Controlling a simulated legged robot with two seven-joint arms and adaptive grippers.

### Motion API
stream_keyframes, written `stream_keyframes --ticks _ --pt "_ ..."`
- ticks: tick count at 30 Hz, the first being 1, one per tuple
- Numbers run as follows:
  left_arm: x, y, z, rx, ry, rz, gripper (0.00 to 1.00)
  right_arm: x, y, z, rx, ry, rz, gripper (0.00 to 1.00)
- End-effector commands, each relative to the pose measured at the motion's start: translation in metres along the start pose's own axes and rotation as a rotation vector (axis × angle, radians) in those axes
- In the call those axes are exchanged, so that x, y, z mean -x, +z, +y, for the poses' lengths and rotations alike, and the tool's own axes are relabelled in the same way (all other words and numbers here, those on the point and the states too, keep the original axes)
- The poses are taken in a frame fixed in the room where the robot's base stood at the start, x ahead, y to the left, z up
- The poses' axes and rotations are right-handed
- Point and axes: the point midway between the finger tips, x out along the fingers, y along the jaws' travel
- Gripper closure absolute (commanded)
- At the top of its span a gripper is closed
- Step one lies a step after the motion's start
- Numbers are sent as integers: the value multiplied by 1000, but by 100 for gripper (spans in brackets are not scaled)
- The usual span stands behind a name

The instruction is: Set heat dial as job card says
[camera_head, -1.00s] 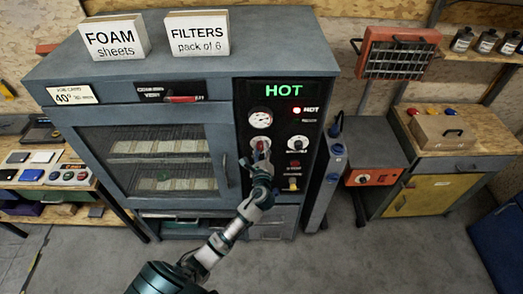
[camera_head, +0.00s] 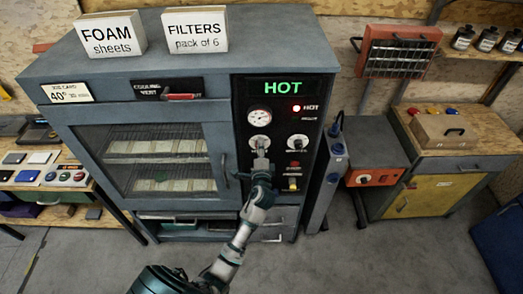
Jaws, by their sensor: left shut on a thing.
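The grey oven cabinet has a control panel on its right with a lit green HOT display (camera_head: 283,87) and a lit red lamp beside a HOT label. Under the round gauge (camera_head: 259,117) sits the left dial (camera_head: 259,140), which I take as the heat dial. My left gripper (camera_head: 261,154) reaches it from below and is shut on it; its fingers hide the dial's lower part, so its setting cannot be read. A second white dial (camera_head: 298,141) is to its right. The job card (camera_head: 68,93) at the cabinet's upper left reads 40° and what looks like 30 min. My right gripper is not in view.
A red cooling vent lever (camera_head: 182,97) sticks out above the glass door (camera_head: 155,165), whose upright handle (camera_head: 224,170) stands left of my arm. A yellow control (camera_head: 293,183) is low on the panel.

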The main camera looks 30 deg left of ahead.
Motion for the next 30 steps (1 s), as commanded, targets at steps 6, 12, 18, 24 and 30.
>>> stream_keyframes --ticks 6,12,18,24,30 --pt "1 1 7 106 13 -5 100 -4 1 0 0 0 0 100" --pt "1 1 7 155 15 -5 100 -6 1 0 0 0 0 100" --pt "1 1 8 170 17 -5 100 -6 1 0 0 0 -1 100" --pt "1 1 9 170 19 -6 100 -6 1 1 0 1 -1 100" --pt "1 1 9 169 18 -5 41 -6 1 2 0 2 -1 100"
